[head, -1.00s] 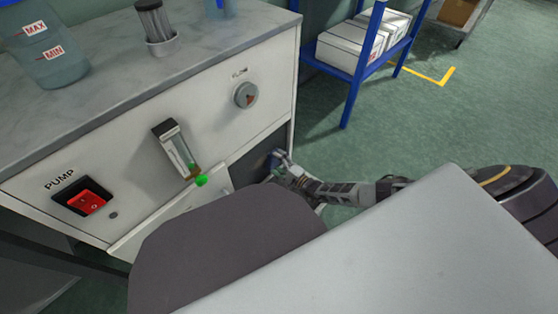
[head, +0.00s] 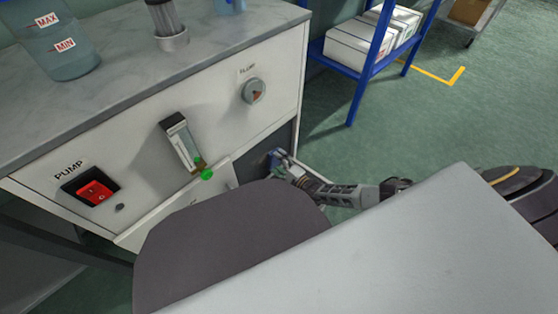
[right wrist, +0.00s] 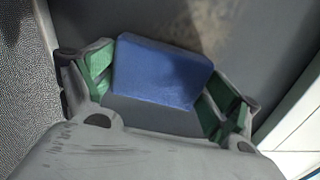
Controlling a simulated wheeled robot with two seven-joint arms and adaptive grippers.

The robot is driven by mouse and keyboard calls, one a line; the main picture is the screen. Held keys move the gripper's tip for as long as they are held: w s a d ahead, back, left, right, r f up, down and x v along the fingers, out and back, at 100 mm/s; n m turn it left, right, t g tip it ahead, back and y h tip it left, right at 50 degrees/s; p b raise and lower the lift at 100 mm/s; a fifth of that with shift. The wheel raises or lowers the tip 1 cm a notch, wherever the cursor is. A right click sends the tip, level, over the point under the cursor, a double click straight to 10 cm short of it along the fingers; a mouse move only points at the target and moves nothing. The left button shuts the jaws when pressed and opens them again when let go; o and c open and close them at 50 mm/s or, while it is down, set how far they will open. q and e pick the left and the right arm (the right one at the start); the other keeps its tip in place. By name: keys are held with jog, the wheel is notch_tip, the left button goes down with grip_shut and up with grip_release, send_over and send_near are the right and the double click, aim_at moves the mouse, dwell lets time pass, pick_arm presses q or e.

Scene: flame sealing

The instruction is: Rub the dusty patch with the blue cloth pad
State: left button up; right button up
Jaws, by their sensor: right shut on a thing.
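The blue cloth pad (right wrist: 162,72) is held between the green-lined fingers of my right gripper (right wrist: 160,90), seen in the right wrist view. The dusty patch (right wrist: 205,28) is a pale brownish smear on a dark grey surface, just beyond the pad's upper edge. I cannot tell whether the pad touches that surface. In the head view my right gripper (head: 281,163) reaches into the dark opening at the right end of the white cabinet, and a bit of blue shows at its tip. My left gripper is not in view.
The white cabinet (head: 140,160) carries a red pump switch (head: 92,192), a flow knob (head: 253,91) and a gauge with a green tip (head: 183,145). A lowered panel (head: 165,220) hangs at its front. A blue shelf (head: 355,75) stands behind on the green floor.

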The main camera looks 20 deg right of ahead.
aim_at(251, 173)
jog(key=shift+s+a+r, duration=0.1)
jog(key=shift+s+a, duration=0.05)
jog(key=shift+a, duration=0.45)
jog(key=shift+s+a, duration=0.1)
jog(key=shift+a, duration=0.45)
jog(key=shift+a, duration=0.1)
jog(key=shift+s+a+p, duration=0.15)
jog(key=shift+s+a, duration=0.15)
jog(key=shift+a, duration=0.4)
jog(key=shift+s+a+p, duration=0.15)
jog(key=shift+s+a, duration=0.15)
jog(key=shift+a, duration=0.45)
jog(key=shift+s, duration=0.1)
jog(key=shift+s+a, duration=0.35)
jog(key=shift+a, duration=0.4)
jog(key=shift+s+a, duration=0.35)
jog(key=shift+a, duration=0.35)
jog(key=shift+a, duration=0.1)
jog(key=shift+s+a, duration=0.25)
jog(key=shift+a, duration=0.5)
jog(key=shift+s+a, duration=0.2)
jog(key=shift+a, duration=0.55)
